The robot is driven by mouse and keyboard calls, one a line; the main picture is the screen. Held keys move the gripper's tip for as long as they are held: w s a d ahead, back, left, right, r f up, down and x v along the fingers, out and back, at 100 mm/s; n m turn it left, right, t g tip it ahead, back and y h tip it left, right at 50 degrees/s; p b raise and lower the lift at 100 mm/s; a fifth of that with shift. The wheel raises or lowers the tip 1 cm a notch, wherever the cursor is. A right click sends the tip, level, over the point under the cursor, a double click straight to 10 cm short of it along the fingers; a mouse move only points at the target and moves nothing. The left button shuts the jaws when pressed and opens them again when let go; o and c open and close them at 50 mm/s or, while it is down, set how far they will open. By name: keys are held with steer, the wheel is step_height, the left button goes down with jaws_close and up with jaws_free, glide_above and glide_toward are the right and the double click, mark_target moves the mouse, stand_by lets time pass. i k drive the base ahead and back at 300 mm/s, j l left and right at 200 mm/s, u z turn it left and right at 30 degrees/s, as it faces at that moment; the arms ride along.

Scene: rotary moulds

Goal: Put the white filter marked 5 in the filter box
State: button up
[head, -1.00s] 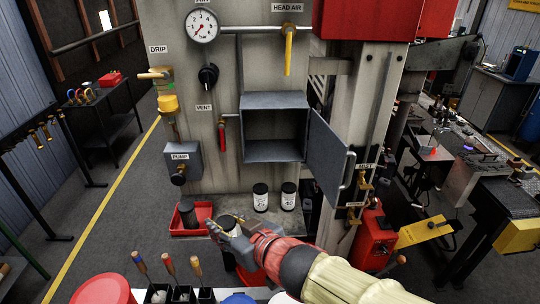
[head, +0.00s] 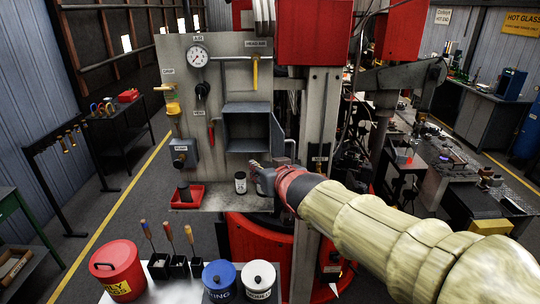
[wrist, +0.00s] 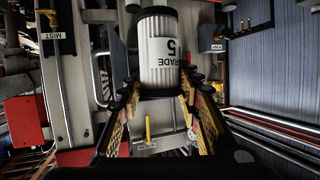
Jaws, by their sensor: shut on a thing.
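The white filter marked GRADE 5 (wrist: 160,52) has pleated sides and dark end caps. In the wrist view it sits between the fingers of my gripper (wrist: 160,84), which is shut on it. In the head view my gripper (head: 257,174) is in front of the panel, just below the filter box, and I cannot make out the held filter there. The filter box (head: 246,106) is a grey open-fronted box on the panel. Its door (head: 278,138) stands open to the right, and the inside looks empty.
A red tray (head: 188,204) with a dark cylinder is further left. Gauge, valves and the pump box (head: 183,152) surround the filter box. Tubs and tools stand in front.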

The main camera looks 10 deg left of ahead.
mark_target(249, 144)
steer(key=i+j, duration=0.45)
steer(key=i+j+z, duration=0.1)
steer(key=i+j, duration=0.3)
steer(key=j, duration=0.1)
